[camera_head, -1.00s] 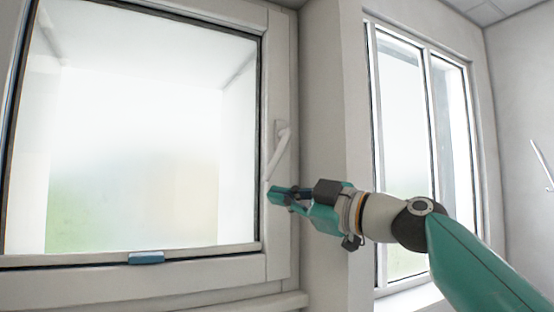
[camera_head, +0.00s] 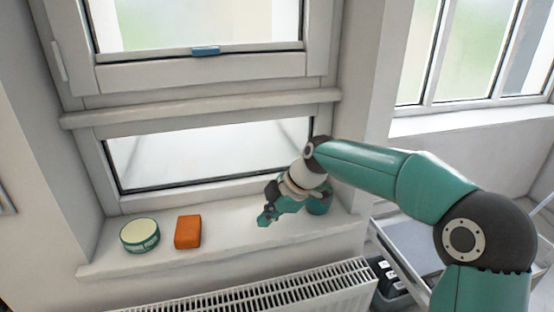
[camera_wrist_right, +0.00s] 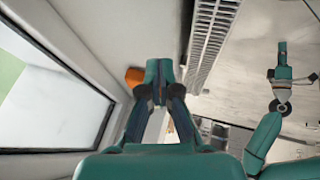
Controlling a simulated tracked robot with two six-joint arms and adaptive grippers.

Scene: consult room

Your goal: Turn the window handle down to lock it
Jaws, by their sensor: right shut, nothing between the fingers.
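The window handle is out of view in both current views. In the head view only the lower part of the window sash (camera_head: 205,70) shows, with a blue piece (camera_head: 206,51) on its bottom edge. My right gripper (camera_head: 266,217) is shut and empty, low over the window sill and well below the sash. Its closed fingers (camera_wrist_right: 158,68) also show in the right wrist view, pointing along the sill. My left gripper (camera_wrist_right: 282,48) is small at the right of that view; its finger opening is unclear.
A round green-and-white tin (camera_head: 140,235) and an orange block (camera_head: 188,232) stand on the sill (camera_head: 225,239), left of my right gripper. A white radiator (camera_head: 262,291) is below it. A grey cart (camera_head: 405,243) stands at the right. A second window (camera_head: 470,55) is at upper right.

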